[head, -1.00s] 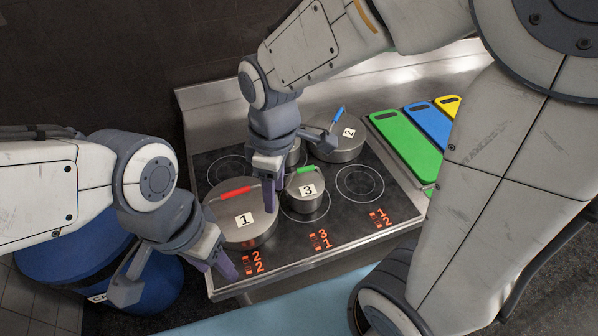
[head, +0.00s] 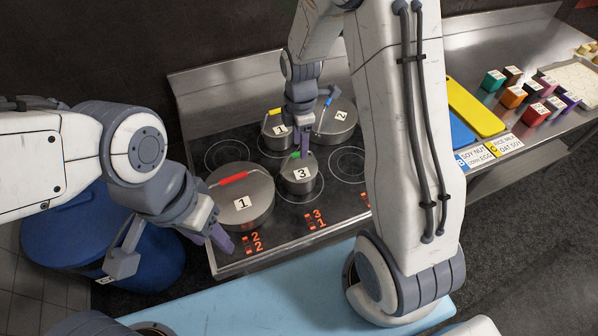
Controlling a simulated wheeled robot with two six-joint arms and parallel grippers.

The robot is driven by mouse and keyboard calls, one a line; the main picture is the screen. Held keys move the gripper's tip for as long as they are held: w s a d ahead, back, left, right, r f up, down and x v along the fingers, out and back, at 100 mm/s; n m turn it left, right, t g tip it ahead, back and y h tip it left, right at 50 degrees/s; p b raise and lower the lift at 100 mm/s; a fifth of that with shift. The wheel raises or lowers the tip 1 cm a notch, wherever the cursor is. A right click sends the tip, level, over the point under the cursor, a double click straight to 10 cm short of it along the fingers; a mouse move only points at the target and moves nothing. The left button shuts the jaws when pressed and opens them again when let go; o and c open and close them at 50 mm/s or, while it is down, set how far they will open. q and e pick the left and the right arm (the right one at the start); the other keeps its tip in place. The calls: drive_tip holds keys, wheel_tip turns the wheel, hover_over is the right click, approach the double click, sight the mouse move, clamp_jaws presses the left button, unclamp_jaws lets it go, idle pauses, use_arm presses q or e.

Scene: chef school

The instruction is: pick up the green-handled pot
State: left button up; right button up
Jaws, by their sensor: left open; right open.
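The green-handled pot (head: 300,180) is a small steel pot labelled 3, standing on the black cooktop in the head view. Its green handle shows only partly beside my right gripper's finger. My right gripper (head: 303,145) points down from above, with its purple finger right at the handle. It is open, and I cannot tell whether it touches the handle. My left gripper (head: 172,252) is open and empty at the left, by the cooktop's front left corner, away from the pot.
A larger red-handled pot (head: 241,205), labelled 1, stands left of the green-handled pot. A yellow-handled pot (head: 275,132) and a blue-handled pot (head: 335,118) stand behind. Coloured boards (head: 474,108) and small cubes (head: 535,114) lie at the right. A blue bin (head: 75,235) stands at the left.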

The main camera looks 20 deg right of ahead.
sight(299, 168)
wheel_tip(299, 168, down, 3)
drive_tip(key=shift+a+f+p, duration=0.15)
drive_tip(key=shift+p, duration=0.65)
drive_tip(key=shift+f, duration=0.55)
clamp_jaws()
idle(0.3)
